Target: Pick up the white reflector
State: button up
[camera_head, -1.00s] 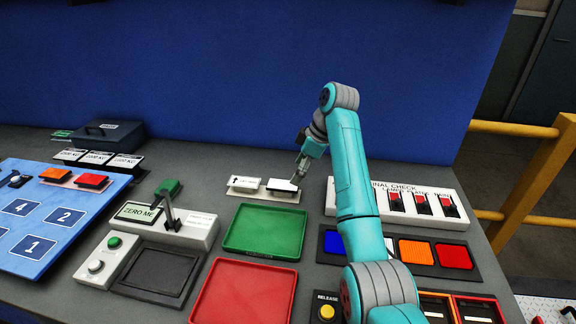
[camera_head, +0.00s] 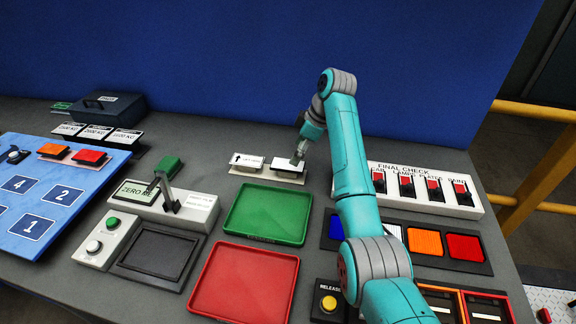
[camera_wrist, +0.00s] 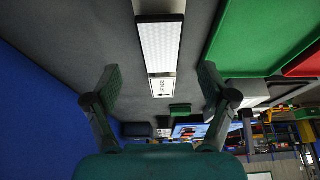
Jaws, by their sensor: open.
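The white reflector (camera_head: 288,165) lies flat on a pale mount at the back of the bench, behind the green tray. In the wrist view it is a bright, finely patterned rectangle (camera_wrist: 160,45) between my fingers and further out. My gripper (camera_head: 298,158) is at the reflector's right end in the head view and covers a little of it. In the wrist view my gripper (camera_wrist: 160,68) is open, with one finger on each side of the reflector and a gap to both. I cannot tell its exact height above it.
A white label plate (camera_head: 249,162) with an arrow sits just left of the reflector. The green tray (camera_head: 229,227) and red tray (camera_head: 209,290) lie in front. A final check switch box (camera_head: 400,204) stands right. A coloured panel (camera_head: 434,263) and the blue wall (camera_head: 220,70) are close.

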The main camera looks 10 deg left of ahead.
aim_at(289, 165)
jog(key=x, duration=0.4)
jog(key=shift+s+f, duration=0.1)
jog(key=shift+f, duration=0.1)
jog(key=c, duration=1.1)
jog(key=shift+c, duration=0.2)
notch_tip(289, 165, up, 10)
jog(key=shift+a, duration=0.15)
